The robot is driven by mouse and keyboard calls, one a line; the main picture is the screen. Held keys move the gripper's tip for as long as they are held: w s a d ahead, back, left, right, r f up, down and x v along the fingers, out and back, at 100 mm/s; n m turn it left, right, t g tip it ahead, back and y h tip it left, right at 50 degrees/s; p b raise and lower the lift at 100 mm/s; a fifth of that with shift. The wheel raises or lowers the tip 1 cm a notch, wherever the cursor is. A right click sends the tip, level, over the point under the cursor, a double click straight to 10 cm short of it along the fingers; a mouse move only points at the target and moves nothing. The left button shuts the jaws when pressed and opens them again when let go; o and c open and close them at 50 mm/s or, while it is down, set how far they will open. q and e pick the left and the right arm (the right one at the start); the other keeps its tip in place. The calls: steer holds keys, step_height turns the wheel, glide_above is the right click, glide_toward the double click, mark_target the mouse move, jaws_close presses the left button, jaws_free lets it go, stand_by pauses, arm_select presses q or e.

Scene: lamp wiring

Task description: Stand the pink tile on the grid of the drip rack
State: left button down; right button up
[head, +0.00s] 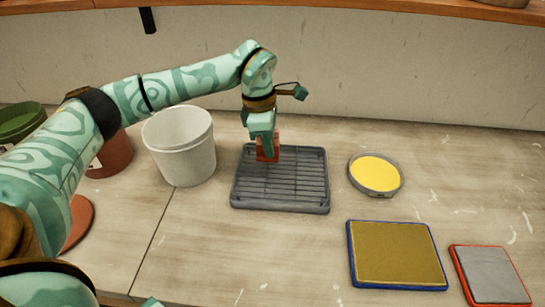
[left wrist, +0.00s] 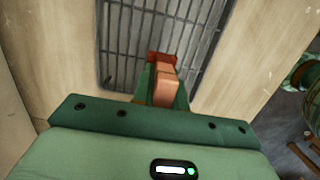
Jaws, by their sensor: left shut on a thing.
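The drip rack (head: 281,203) is a dark grey tray with a barred grid on the table, and the grid also shows in the left wrist view (left wrist: 125,45). My left gripper (head: 264,140) points down over the back part of the rack. It is shut on the pink tile (head: 267,154), which looks reddish-pink and upright. In the left wrist view the tile (left wrist: 164,88) sits between the fingers over the bars. I cannot tell whether its lower edge touches the grid. My right gripper does not show.
A white bucket (head: 182,150) stands just left of the rack. A round yellow-topped dish (head: 375,174) is on the right. A blue-edged tan panel (head: 397,254) and a red-edged grey panel (head: 490,276) lie front right. Green and brown pots stand far left.

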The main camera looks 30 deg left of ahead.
arm_select(q)
steer(key=shift+w+f, duration=0.25)
steer(key=shift+f, duration=0.05)
step_height(320, 180, down, 4)
steer(key=shift+w+d+r+b, duration=0.1)
steer(key=shift+w+r+b, duration=0.1)
steer(key=shift+b, duration=0.6)
steer(key=shift+r, duration=0.15)
steer(key=shift+s, duration=0.1)
steer(key=c, duration=1.4)
jaws_free()
steer(key=r+p, duration=0.1)
steer(key=r, duration=0.3)
steer(key=a+r+p, duration=0.1)
steer(key=r, duration=0.3)
steer(key=r+p, duration=0.1)
steer(key=r, duration=0.3)
steer(key=shift+s+a+p, duration=0.3)
steer(key=shift+s+p, duration=0.05)
